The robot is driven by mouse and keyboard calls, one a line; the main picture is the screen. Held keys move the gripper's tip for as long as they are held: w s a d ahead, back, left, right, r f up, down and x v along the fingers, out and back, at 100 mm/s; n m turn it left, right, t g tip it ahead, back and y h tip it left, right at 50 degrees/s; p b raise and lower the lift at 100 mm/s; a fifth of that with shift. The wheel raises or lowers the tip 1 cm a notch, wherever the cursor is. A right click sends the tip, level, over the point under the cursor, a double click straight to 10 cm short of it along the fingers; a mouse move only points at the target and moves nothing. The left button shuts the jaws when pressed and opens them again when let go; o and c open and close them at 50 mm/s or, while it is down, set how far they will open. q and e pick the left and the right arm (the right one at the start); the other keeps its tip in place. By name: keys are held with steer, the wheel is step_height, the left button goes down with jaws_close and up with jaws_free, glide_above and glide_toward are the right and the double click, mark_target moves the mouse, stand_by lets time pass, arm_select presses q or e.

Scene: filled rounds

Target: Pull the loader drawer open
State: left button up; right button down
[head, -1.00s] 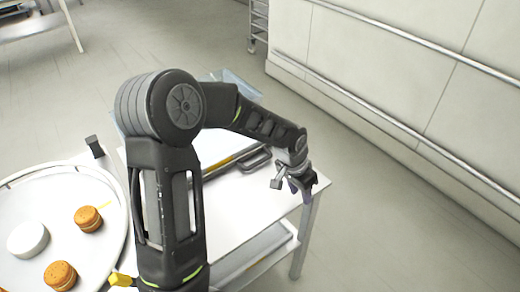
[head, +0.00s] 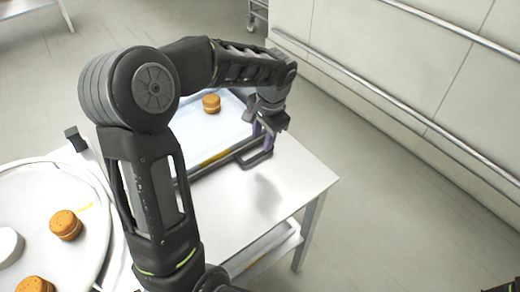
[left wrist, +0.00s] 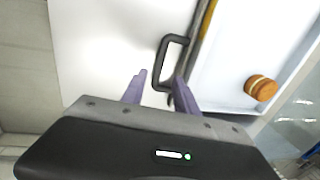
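The loader drawer (head: 214,132) is a pale, shallow tray with a dark front edge and a yellow strip, on a white table; a filled round (head: 211,103) lies in it. Its black loop handle (head: 262,156) sticks out at the front. In the left wrist view the handle (left wrist: 161,62) shows beside the drawer's edge. My left gripper (head: 263,132) is open at the handle. Its purple fingers (left wrist: 160,76) lie on either side of the handle's outer bar in the wrist view, with a gap on the left; I cannot tell contact.
A round white tray (head: 98,232) with filled rounds (head: 66,225) and a white disc (head: 8,246) stands at the left. The white tabletop (head: 290,185) before the handle is clear. A wall with rails (head: 400,108) runs along the right, with open floor between.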

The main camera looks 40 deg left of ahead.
mark_target(259, 154)
arm_select(q)
steer(key=f, duration=0.4)
steer(key=a+f, duration=0.1)
steer(key=f, duration=0.1)
steer(key=shift+w+f+p, duration=0.15)
steer(key=shift+f+p, duration=0.15)
steer(key=shift+f, duration=0.1)
steer(key=shift+c, duration=0.4)
jaws_close()
stand_by(0.6)
